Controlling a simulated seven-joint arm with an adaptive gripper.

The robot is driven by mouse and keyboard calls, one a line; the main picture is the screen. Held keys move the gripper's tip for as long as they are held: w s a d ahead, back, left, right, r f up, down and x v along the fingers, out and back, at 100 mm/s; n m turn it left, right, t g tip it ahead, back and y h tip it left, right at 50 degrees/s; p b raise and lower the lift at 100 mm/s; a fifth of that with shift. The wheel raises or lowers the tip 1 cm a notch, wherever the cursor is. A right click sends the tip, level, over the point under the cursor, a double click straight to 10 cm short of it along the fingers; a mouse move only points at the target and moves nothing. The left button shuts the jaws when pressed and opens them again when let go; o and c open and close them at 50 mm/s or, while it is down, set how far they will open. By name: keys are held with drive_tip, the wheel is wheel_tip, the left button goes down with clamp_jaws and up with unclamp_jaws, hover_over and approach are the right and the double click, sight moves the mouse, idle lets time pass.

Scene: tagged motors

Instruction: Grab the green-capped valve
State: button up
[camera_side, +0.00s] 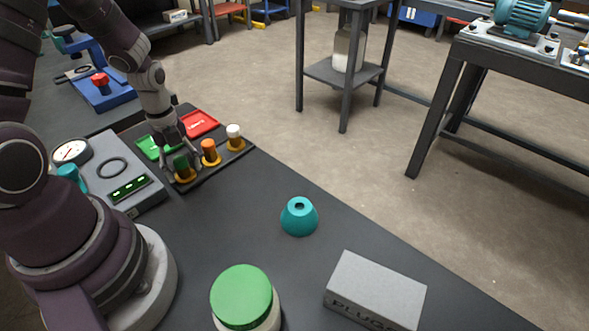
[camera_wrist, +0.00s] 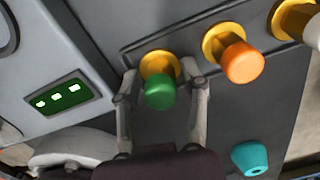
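The green-capped valve (camera_side: 182,167) stands at the near end of a row of capped valves on a dark panel, on a yellow base. In the wrist view the green cap (camera_wrist: 160,92) sits between the two fingers of my gripper (camera_wrist: 161,70). The fingers are open, one on each side, with a visible gap to the cap on both sides. In the side view my gripper (camera_side: 181,156) reaches down over the valve and partly hides it.
The orange-capped valve (camera_side: 209,150) stands close beside, then the white-capped one (camera_side: 234,133). A grey gauge box (camera_side: 110,170) is left. Green (camera_side: 150,147) and red (camera_side: 200,124) trays lie behind. A teal cone (camera_side: 299,218), green-lidded jar (camera_side: 242,297) and grey block (camera_side: 375,292) stand nearer.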

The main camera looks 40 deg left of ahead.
clamp_jaws()
